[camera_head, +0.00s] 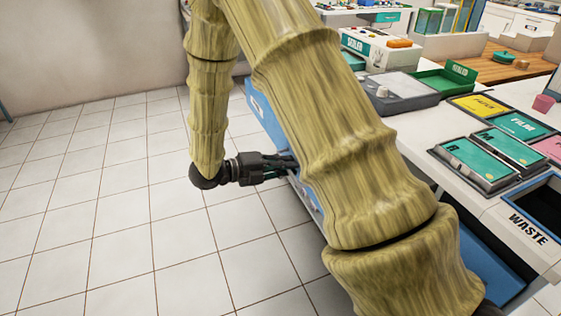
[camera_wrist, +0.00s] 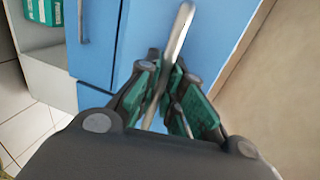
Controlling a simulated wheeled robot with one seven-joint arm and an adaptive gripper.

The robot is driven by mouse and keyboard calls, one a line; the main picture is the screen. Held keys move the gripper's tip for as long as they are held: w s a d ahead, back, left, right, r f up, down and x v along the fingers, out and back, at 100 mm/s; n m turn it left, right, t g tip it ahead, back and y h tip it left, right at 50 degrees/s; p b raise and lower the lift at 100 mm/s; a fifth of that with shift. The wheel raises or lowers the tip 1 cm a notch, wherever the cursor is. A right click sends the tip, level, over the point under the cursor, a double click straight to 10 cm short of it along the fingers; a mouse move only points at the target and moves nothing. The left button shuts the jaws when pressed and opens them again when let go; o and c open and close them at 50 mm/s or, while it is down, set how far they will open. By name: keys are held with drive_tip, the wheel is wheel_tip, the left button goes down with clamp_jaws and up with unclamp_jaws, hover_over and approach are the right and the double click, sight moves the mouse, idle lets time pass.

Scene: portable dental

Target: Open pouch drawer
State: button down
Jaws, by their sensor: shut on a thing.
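The blue drawer front (camera_wrist: 215,30) fills the upper middle of the wrist view. A pale metal bar handle (camera_wrist: 180,35) stands out from it and runs between my gripper's green-padded fingers (camera_wrist: 168,100). My gripper is shut on this handle. In the head view, my gripper (camera_head: 285,164) reaches right to the side of the blue cabinet (camera_head: 262,112), and my arm hides most of that cabinet. No pouch label is readable on the front, and I cannot tell how far the drawer is out.
A teal box (camera_wrist: 45,10) sits on a pale shelf. The counter holds FILM trays (camera_head: 522,125), a sealer (camera_head: 375,47) and a WASTE bin (camera_head: 535,205). Tiled floor at left is clear.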

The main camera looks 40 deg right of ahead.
drive_tip(key=shift+w+a, duration=0.1)
drive_tip(key=shift+a, duration=0.3)
drive_tip(key=c, duration=1.5)
unclamp_jaws()
drive_tip(key=shift+w, duration=0.1)
drive_tip(key=v, duration=1.2)
drive_tip(key=shift+f, duration=0.1)
